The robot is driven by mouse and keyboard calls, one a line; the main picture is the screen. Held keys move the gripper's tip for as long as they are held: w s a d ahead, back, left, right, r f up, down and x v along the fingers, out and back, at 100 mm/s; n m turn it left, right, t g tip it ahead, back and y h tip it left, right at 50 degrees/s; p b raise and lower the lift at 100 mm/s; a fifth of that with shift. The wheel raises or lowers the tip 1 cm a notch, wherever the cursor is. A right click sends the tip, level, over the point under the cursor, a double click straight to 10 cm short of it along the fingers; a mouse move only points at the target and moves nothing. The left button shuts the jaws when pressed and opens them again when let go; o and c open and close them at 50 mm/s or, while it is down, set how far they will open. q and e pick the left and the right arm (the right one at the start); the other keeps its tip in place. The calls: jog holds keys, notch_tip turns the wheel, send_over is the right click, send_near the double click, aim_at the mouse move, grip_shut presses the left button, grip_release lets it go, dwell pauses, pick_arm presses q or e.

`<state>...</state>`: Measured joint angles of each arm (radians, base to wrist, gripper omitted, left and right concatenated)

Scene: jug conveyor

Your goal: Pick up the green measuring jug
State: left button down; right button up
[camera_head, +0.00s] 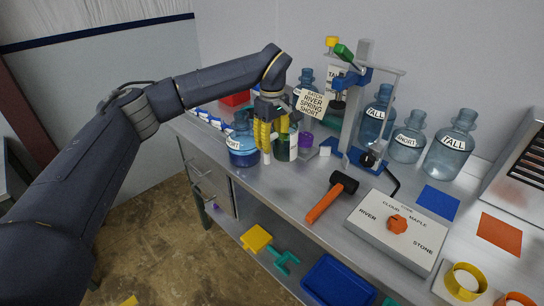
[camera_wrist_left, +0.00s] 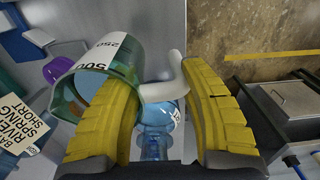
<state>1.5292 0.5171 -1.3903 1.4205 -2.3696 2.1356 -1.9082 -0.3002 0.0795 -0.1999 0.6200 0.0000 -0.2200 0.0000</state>
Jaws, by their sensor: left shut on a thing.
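The green measuring jug (camera_head: 283,150) stands at the back left of the grey table, between a short blue bottle and a purple item. In the left wrist view, the jug (camera_wrist_left: 68,98) shows its green wall, a white label with 500 and 250, and a white handle (camera_wrist_left: 163,88). My left gripper (camera_head: 265,138) is at the jug's handle side, its yellow fingers (camera_wrist_left: 166,95) on either side of the handle, shut on it. I cannot tell whether the jug's base touches the table. My right gripper is not in view.
A short blue bottle (camera_head: 241,145) stands close left of the gripper. A batch card (camera_head: 312,103) and a press stand (camera_head: 362,120) are to the right. A mallet (camera_head: 332,195) lies in front. Tall bottles (camera_head: 450,146) stand at the back right.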

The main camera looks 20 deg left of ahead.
pick_arm(q)
notch_tip(320, 180, up, 11)
jog(key=shift+f, duration=0.2)
dwell(0.5)
